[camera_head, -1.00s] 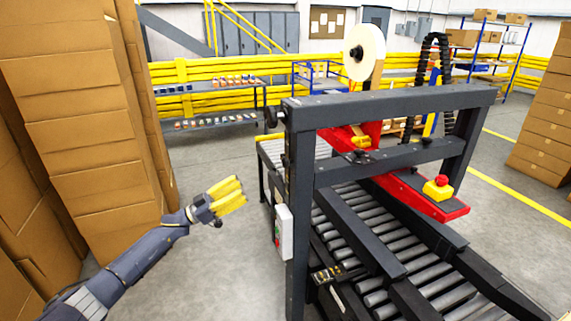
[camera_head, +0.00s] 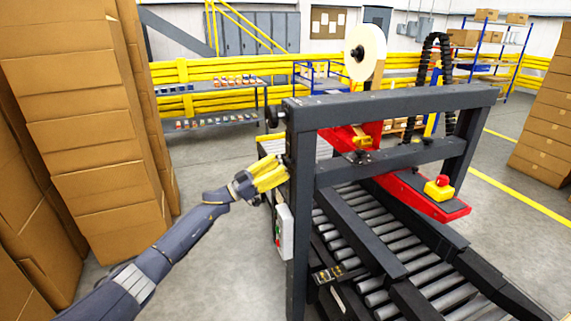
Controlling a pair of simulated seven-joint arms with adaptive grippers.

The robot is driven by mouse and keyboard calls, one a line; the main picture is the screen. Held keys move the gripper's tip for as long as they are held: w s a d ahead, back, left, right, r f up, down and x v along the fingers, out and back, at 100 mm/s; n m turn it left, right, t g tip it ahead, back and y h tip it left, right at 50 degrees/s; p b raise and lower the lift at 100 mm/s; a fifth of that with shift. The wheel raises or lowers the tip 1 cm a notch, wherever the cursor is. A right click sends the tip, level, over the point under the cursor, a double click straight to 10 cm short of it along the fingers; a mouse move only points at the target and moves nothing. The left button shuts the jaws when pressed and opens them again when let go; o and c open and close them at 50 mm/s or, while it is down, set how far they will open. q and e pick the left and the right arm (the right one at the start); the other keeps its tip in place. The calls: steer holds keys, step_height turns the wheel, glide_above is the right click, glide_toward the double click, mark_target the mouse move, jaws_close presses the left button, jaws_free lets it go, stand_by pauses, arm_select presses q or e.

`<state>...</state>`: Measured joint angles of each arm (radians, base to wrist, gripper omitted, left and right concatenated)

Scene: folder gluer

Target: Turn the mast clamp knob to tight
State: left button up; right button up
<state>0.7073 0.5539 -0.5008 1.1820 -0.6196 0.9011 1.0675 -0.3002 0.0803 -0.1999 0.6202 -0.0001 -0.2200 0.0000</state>
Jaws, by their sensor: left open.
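My left gripper (camera_head: 281,173), with yellow fingers, is open beside the left post of the dark machine frame (camera_head: 300,220), fingertips pointing right toward the post. Its fingertips overlap the post's left edge in the picture; I cannot tell whether they touch it. A small dark knob-like part (camera_head: 287,159) shows on the post just above the fingertips, partly hard to make out against the dark post. Another dark handle or crank (camera_head: 272,117) sticks out left near the post's top. I cannot read any tight or loose marking. My right gripper is not in view.
A grey switch box (camera_head: 284,232) hangs on the post below the gripper. The roller conveyor (camera_head: 345,215) runs through the frame, with a red arm bearing a red emergency button (camera_head: 442,182). Stacked cartons (camera_head: 95,130) stand at the left. Floor between them is clear.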

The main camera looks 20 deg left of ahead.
mark_target(289, 162)
arm_select(q)
steer(key=shift+x, duration=1.35)
steer(key=shift+c, duration=0.5)
jaws_close()
